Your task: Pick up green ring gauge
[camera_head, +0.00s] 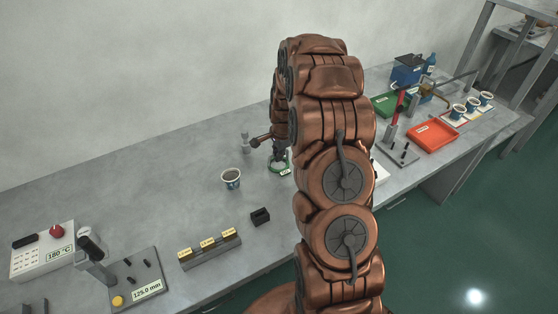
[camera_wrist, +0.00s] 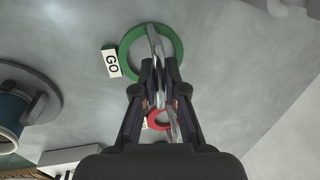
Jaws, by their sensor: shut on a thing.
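The green ring gauge (camera_head: 287,166) is on the grey bench in the head view, partly hidden behind my arm. In the wrist view the green ring (camera_wrist: 179,50) shows with a white GO tag (camera_wrist: 111,63) at its left. My gripper (camera_wrist: 160,82) is over the near side of the ring, its fingers closed together on a slim metallic part of the gauge. Whether the ring is clear of the bench cannot be told. In the head view my gripper (camera_head: 280,153) is just above the ring. A smaller red ring (camera_wrist: 152,119) shows between and behind my fingers.
A block holder with yellow labels (camera_head: 211,249) is at the front. A red tray (camera_head: 432,135) and green tray (camera_head: 386,104) are at the right. The bench's back left is clear.

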